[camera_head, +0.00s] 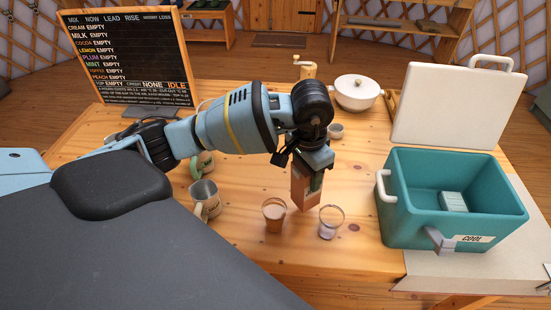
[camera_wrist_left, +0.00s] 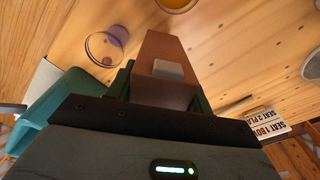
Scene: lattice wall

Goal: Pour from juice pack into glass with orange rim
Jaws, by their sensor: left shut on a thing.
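My left gripper (camera_head: 308,166) is shut on the juice pack (camera_head: 304,190), a brownish carton held roughly upright above the table. In the left wrist view the pack (camera_wrist_left: 170,48) shows a pale cap, between the green fingers of the gripper (camera_wrist_left: 166,90). The glass with orange rim (camera_head: 274,216) stands left of the pack and looks brownish inside; part of it shows at the top of the wrist view (camera_wrist_left: 178,4). A glass with a purplish rim (camera_head: 331,222) stands to the right. Whether the pack touches the table is unclear. My right gripper is out of view.
A teal cooler (camera_head: 400,222) stands at right, with its white lid (camera_head: 455,105) behind it. Mugs (camera_head: 207,198) stand left of the glasses. A small cup (camera_head: 336,131), a white pot (camera_head: 357,92) and a menu board (camera_head: 130,55) are farther back. The table front is clear.

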